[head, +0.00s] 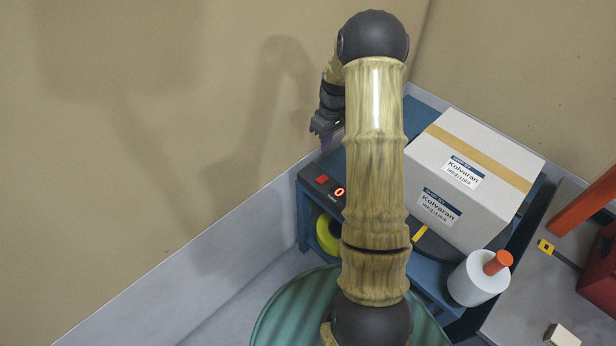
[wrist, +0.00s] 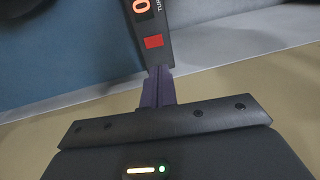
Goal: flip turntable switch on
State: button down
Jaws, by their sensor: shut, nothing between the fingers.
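The turntable's dark control panel (head: 329,197) sits on the blue stand's left corner. It carries a red square switch (head: 322,180) and an orange display reading 0 (head: 339,191). In the wrist view the red switch (wrist: 153,42) and the display (wrist: 141,7) lie just beyond my fingertips. My gripper (wrist: 159,71) is shut and empty, its purple fingers together, pointing at the panel's near end. I cannot tell whether they touch it. In the head view my gripper (head: 328,142) is above and behind the panel, partly hidden by my arm. The turntable (head: 432,246) is mostly hidden under the carton.
A large labelled carton (head: 475,165) stands on the turntable, right of my arm. A white roll with an orange core (head: 478,280) is in front of it. A yellow-green roll (head: 327,236) sits below the panel. Walls close in behind and left.

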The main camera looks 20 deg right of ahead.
dwell(0.3)
jog(key=shift+f, duration=0.1)
send_near(319, 181)
jog(key=f, duration=0.4)
jog(key=a+f, duration=0.1)
jog(key=f, duration=0.1)
jog(key=shift+s+f, duration=0.2)
jog(key=shift+f, duration=0.2)
jog(key=shift+w+d, duration=0.1)
jog(key=shift+d, duration=0.05)
